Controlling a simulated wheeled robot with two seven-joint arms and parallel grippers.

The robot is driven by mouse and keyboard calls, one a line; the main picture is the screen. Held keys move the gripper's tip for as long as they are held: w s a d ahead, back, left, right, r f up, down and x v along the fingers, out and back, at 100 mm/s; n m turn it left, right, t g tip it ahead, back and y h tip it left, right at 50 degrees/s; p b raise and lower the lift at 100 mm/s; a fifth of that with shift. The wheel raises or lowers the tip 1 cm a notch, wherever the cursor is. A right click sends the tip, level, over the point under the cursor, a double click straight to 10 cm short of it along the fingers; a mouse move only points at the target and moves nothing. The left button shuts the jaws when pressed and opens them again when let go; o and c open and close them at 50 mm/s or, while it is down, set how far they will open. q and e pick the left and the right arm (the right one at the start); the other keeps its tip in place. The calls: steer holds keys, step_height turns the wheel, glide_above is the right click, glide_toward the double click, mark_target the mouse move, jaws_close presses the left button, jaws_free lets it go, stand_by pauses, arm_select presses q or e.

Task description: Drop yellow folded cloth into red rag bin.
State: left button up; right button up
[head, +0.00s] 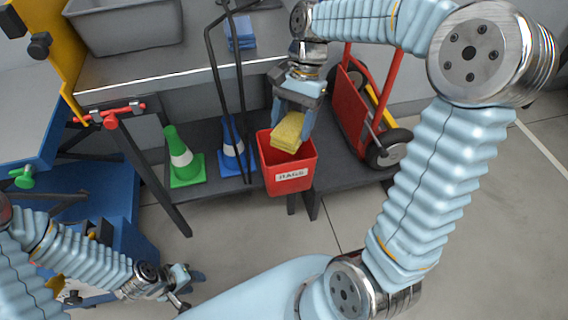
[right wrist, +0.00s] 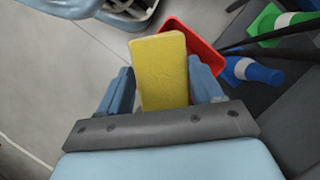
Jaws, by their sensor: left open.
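The yellow folded cloth (head: 287,132) is a thick pad between the fingers of my right gripper (head: 293,127). In the right wrist view, the cloth (right wrist: 160,70) fills the gap between both fingers of that gripper (right wrist: 162,82). The red rag bin (head: 288,179), labelled RAGS, is right below it, and the cloth overlaps its opening in the head view. The bin (right wrist: 204,56) is partly hidden behind the cloth in the right wrist view. I cannot tell whether the cloth's lower end is below the rim. My left gripper (head: 190,282) is open and empty at the lower left.
A green cone (head: 182,160) and a blue cone (head: 233,148) stand left of the bin on a dark low shelf. Black poles (head: 217,85) rise beside them. A red hand truck (head: 357,108) stands to the right. A grey tub (head: 125,25) sits on the bench above.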

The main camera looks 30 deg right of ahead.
steer(key=o, duration=0.5)
steer(key=p+v, duration=0.2)
steer(key=v, duration=1.1)
steer(key=shift+d+r, duration=0.2)
steer(key=shift+r, duration=0.15)
